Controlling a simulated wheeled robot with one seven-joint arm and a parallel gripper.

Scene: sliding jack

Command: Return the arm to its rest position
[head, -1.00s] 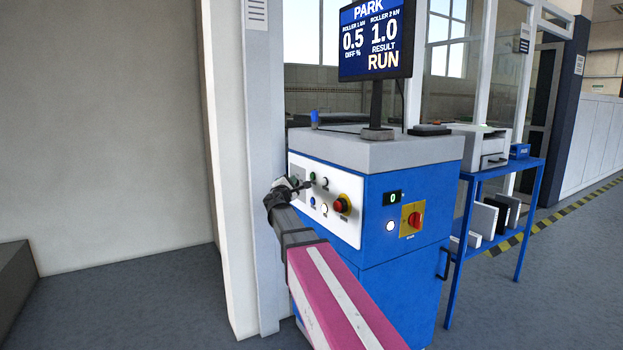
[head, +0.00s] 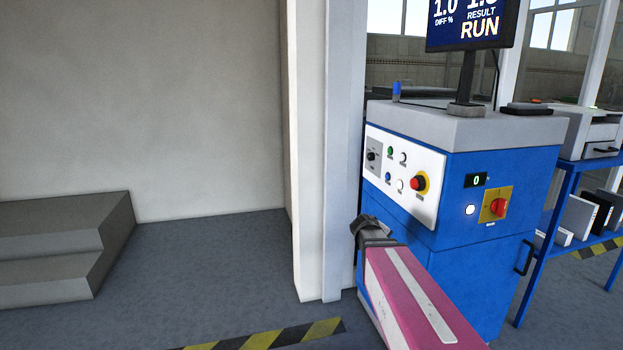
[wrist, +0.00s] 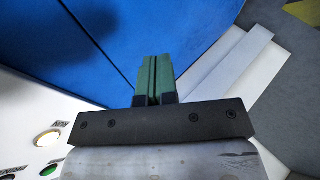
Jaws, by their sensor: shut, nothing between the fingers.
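My gripper shows in the wrist view (wrist: 153,80), with its two green fingers pressed together and nothing between them. Behind the fingers is the blue side of the control cabinet, which also stands right of centre in the head view (head: 450,245). In the head view my pink arm reaches up from the bottom right to a dark wrist in front of the cabinet's lower left. The gripper's fingers are hidden there.
The white control panel (head: 405,172) carries a red button (head: 419,184) and several small knobs. A white pillar (head: 322,150) stands just left of my wrist. Grey steps (head: 65,240) are at the far left. A blue shelf (head: 565,200) stands right. Floor between steps and pillar is clear.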

